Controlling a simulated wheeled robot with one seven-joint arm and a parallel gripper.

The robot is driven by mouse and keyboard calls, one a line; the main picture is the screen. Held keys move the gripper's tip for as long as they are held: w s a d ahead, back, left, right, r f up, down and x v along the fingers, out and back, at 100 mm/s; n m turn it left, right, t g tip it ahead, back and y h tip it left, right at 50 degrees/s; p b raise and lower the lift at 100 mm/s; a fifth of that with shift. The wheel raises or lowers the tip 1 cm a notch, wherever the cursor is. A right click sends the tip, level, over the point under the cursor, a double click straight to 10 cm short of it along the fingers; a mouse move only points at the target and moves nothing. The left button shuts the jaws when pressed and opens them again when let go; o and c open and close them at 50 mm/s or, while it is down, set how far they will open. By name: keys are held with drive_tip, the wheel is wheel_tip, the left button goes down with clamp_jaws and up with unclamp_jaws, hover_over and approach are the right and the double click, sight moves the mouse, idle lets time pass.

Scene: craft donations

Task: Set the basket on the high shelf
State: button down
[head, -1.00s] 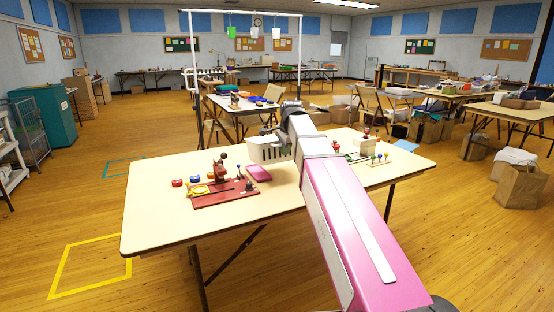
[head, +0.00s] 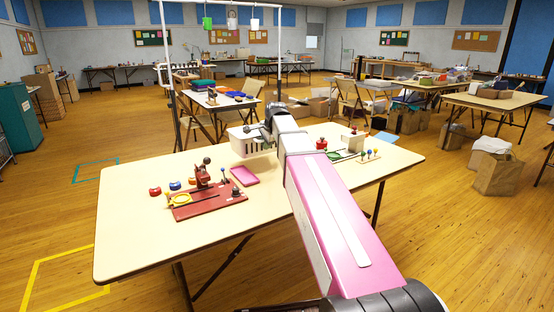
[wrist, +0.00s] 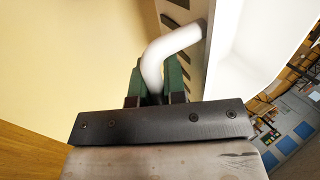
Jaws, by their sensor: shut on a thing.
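The white slotted basket (head: 248,144) is held above the table, with the pink tray below it in the head view. My gripper (head: 273,139) is at the basket's right side, partly hidden by my own arm. In the wrist view my gripper's green fingers (wrist: 160,84) are shut on the basket's white bent handle (wrist: 178,47). The basket's white wall and inside (wrist: 262,45) fill the upper right there. I cannot pick out a high shelf for certain in either view.
The cream table (head: 262,226) carries a pink tray (head: 244,176), a red board (head: 208,203) with small fittings, and a second fitted board (head: 345,155) at right. Behind it stands a white frame (head: 284,50) with hanging cups. Open wooden floor lies left.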

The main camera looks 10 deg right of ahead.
drive_tip(key=shift+w+d+f, duration=0.6)
drive_tip(key=shift+d+f, duration=0.4)
drive_tip(key=shift+f, duration=0.35)
drive_tip(key=shift+w+d+f, duration=0.65)
drive_tip(key=shift+d+f, duration=0.35)
drive_tip(key=shift+f, duration=0.4)
drive_tip(key=shift+w+d+f, duration=0.6)
drive_tip(key=shift+d+f, duration=0.4)
drive_tip(key=shift+f, duration=0.35)
drive_tip(key=c, duration=1.2)
unclamp_jaws()
drive_tip(key=shift+r, duration=0.1)
